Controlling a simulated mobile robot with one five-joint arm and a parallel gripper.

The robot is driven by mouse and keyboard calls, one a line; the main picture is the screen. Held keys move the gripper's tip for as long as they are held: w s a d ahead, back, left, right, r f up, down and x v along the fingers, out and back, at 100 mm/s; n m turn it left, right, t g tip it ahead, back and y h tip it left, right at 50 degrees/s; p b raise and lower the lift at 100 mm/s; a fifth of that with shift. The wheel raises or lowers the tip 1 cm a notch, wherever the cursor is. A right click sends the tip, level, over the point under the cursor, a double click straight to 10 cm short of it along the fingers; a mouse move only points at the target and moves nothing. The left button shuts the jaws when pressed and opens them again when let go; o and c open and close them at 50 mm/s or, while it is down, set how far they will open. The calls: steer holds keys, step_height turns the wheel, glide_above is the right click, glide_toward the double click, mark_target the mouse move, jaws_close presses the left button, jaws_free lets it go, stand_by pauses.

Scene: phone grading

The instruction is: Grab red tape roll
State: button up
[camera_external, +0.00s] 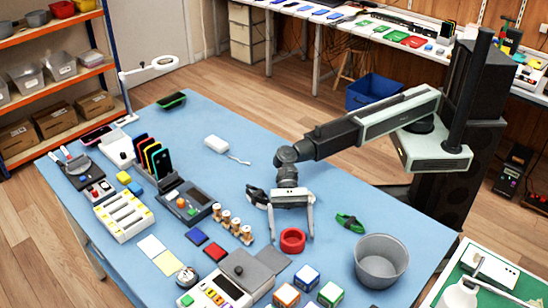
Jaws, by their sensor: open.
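The red tape roll (292,241) lies on the blue table toward its front right part, its hole facing up. My gripper (292,237) points down over it with its two fingers spread apart. One finger is to the left of the roll and the other to the right. The fingertips look close to the table height, but I cannot tell whether they touch the roll. My gripper is open and holds nothing that I can see.
A grey bucket (381,262) and a green item (350,222) are to the right.

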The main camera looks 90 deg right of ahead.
mark_target(292, 243)
steer(key=shift+x, duration=1.1)
steer(key=shift+r, duration=0.1)
steer(key=shift+c, duration=0.6)
steer(key=c, duration=1.3)
steer(key=shift+c, duration=0.2)
steer(key=shift+r, duration=0.1)
steer(key=shift+r+p, duration=0.2)
steer(key=shift+p, duration=0.1)
step_height(292, 243, up, 3)
steer(key=p, duration=0.3)
steer(key=s+d, duration=0.3)
steer(key=s, duration=0.1)
steer(key=s+d+r+p, duration=0.1)
steer(key=s+d, duration=0.2)
steer(key=d, duration=0.1)
steer(key=s+d, duration=0.4)
steer(key=shift+s+d+r, duration=0.1)
steer(key=shift+s+r, duration=0.1)
steer(key=shift+s, duration=0.1)
steer(key=shift+w, duration=0.1)
